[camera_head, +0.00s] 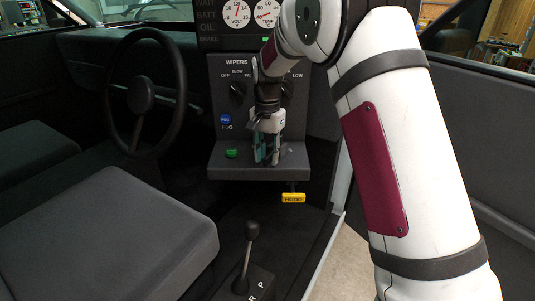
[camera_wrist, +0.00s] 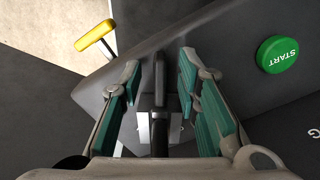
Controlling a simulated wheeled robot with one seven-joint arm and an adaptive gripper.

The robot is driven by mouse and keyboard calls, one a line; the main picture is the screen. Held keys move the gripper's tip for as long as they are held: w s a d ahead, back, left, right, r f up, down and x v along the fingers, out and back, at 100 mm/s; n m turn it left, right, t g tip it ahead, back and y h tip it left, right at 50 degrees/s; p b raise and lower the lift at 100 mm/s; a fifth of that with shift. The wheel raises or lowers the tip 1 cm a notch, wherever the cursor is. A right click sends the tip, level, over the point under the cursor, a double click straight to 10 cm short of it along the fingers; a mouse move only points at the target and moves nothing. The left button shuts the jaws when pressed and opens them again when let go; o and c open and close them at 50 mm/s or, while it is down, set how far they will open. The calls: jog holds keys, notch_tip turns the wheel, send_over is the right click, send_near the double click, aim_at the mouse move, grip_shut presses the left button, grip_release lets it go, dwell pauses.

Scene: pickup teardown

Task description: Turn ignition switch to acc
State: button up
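My gripper (camera_wrist: 158,66) points down at the ledge of the dash console, its two teal-padded fingers apart. In the wrist view a narrow dark upright tab (camera_wrist: 159,78), which looks like the ignition switch, stands between the fingers. A gap shows on each side of it, so neither pad appears to touch it. Its grey base is partly visible below it. The switch's position mark cannot be read. In the head view my gripper (camera_head: 267,158) is low over the ledge and hides the switch.
The green START button (camera_wrist: 279,54) is right of the fingers in the wrist view and left of them in the head view (camera_head: 231,153). The yellow HOOD handle (camera_head: 293,198) hangs below the ledge (camera_head: 225,168). Wiper knobs (camera_head: 237,90) and a blue button (camera_head: 225,119) are on the panel above.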

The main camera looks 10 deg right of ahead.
jog(key=shift+r, duration=0.15)
notch_tip(320, 180, up, 12)
dwell(0.5)
